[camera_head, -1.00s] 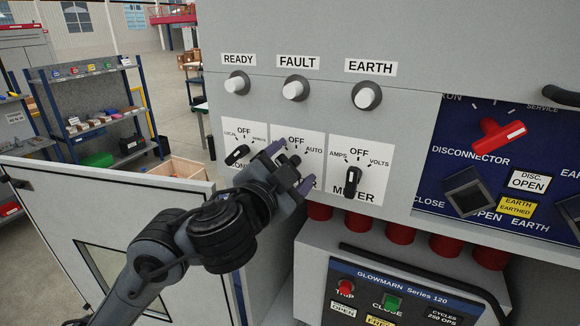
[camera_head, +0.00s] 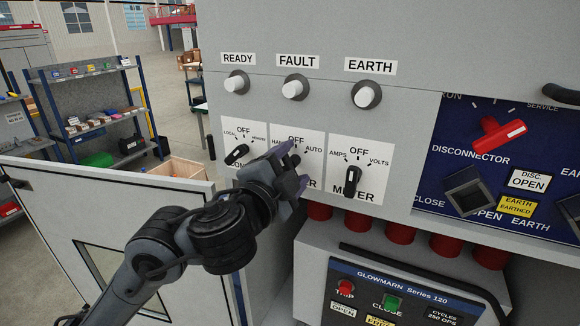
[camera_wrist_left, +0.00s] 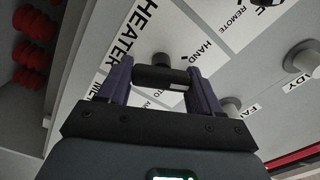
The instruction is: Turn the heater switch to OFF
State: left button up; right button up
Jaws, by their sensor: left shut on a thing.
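The heater switch is a black knob on a white plate (camera_head: 312,141) marked HAND, OFF and AUTO, between two similar plates. In the head view my left gripper (camera_head: 293,165) covers the knob and most of the HEATER label. In the left wrist view the purple fingers of this gripper (camera_wrist_left: 160,80) are shut on the black heater switch knob (camera_wrist_left: 160,76), one at each end. A small white mark shows near the knob's right end there. I cannot tell for sure which position the knob points to. My right gripper is not in view.
The control switch (camera_head: 237,154) is close on the left and the meter switch (camera_head: 352,180) close on the right. White lamps (camera_head: 293,88) sit above. The disconnector panel (camera_head: 465,150) is at the right.

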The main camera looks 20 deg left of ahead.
pick_arm(q)
jog(key=m, duration=0.5)
jog(key=shift+f+b, duration=0.15)
jog(key=shift+b, duration=0.15)
dwell(0.4)
jog(key=o, duration=1)
jog(key=shift+c, duration=0.2)
jog(key=s+p, duration=0.7)
jog(key=s, duration=0.4)
jog(key=shift+a, duration=0.4)
jog(key=shift+w, duration=0.1)
